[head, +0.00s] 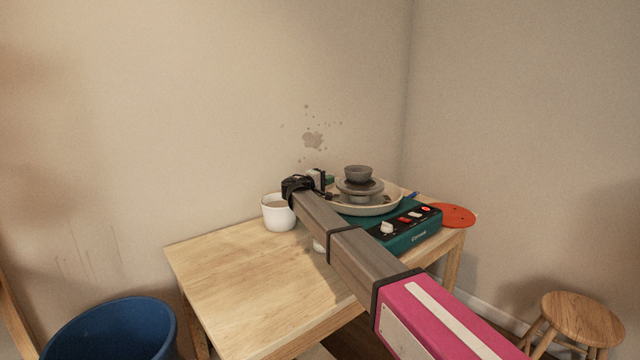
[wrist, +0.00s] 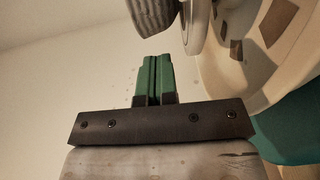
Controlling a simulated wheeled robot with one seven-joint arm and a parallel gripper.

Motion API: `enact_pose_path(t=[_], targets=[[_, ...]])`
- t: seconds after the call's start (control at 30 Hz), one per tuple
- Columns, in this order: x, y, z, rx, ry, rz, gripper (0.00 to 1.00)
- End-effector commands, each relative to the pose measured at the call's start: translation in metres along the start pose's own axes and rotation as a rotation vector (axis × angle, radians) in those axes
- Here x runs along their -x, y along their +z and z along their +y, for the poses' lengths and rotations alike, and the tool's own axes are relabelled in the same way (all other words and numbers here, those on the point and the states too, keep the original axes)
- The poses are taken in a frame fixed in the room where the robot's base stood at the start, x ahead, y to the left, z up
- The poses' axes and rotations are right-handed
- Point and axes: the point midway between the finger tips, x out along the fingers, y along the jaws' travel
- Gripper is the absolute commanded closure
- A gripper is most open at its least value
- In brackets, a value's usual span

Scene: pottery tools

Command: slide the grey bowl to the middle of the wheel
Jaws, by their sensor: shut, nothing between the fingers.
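The grey bowl (head: 358,173) stands upright on the round wheel head (head: 376,188), and looks a little left of its middle in the head view. My gripper (head: 328,181) is at the left of the wheel, beside the bowl. In the wrist view its green fingers (wrist: 153,80) are pressed together with nothing between them. The bowl's ribbed side (wrist: 152,12) shows at the top edge there, beyond the fingertips; I cannot tell if they touch. The wheel head's rim (wrist: 192,28) is right of the fingers.
A pale splash pan (head: 390,203) surrounds the wheel on the teal base (head: 428,222) with its controls. A white container (head: 277,215) stands left of my arm. A red-orange disc (head: 456,215) lies at the right. The front left of the wooden table (head: 235,280) is clear.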

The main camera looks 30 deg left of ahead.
Motion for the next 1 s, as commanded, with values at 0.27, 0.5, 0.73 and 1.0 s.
enact_pose_path(t=[0.27,0.5,0.73,1.0], targets=[[-0.037,0.018,0.000,0.000,0.000,-0.001,1.00],[-0.049,0.028,0.000,0.000,0.000,0.000,1.00],[-0.050,0.028,0.000,0.000,0.000,0.000,1.00],[-0.059,0.040,0.000,0.000,0.000,-0.001,1.00]])
